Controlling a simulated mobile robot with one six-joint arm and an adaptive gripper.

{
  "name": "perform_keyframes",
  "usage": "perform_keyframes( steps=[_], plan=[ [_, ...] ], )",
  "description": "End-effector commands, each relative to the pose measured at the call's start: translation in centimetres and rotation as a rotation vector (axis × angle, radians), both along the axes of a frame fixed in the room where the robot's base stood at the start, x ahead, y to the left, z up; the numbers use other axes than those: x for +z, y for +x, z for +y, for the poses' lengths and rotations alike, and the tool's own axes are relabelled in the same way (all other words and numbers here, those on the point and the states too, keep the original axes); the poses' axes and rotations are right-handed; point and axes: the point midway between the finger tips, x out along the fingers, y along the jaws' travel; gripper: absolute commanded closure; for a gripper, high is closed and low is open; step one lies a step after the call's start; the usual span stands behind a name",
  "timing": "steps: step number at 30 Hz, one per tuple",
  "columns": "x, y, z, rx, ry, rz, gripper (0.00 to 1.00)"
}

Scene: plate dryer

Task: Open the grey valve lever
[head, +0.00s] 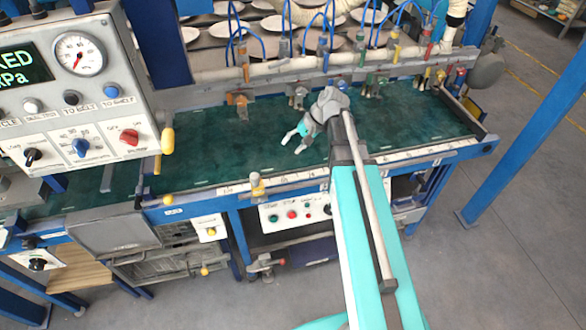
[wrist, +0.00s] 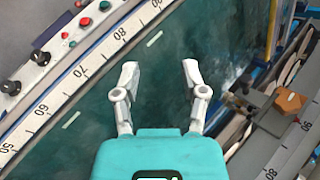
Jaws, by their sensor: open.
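A row of valves with coloured levers hangs from the pipe along the back of the green table (head: 205,165). The grey lever cannot be made out in the wrist view; an orange valve part (wrist: 288,101) shows at right.
A control panel with a gauge (head: 78,54) stands at the left. Blue hoses and round plates (head: 232,28) are behind the pipe. The green surface is mostly clear.

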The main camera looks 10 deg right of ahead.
Motion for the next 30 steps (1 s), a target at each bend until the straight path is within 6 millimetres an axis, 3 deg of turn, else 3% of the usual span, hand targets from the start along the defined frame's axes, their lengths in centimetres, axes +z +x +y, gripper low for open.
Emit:
perform_keyframes(
  steps=[3, 13, 30],
  plan=[
    [-1.8, -1.2, 0.5, 0.032, -0.052, -0.005, 0.45],
    [-4.7, -3.3, 1.0, 0.106, -0.174, -0.016, 0.45],
    [-5.2, -3.7, 1.0, 0.126, -0.209, -0.02, 0.45]
  ],
)
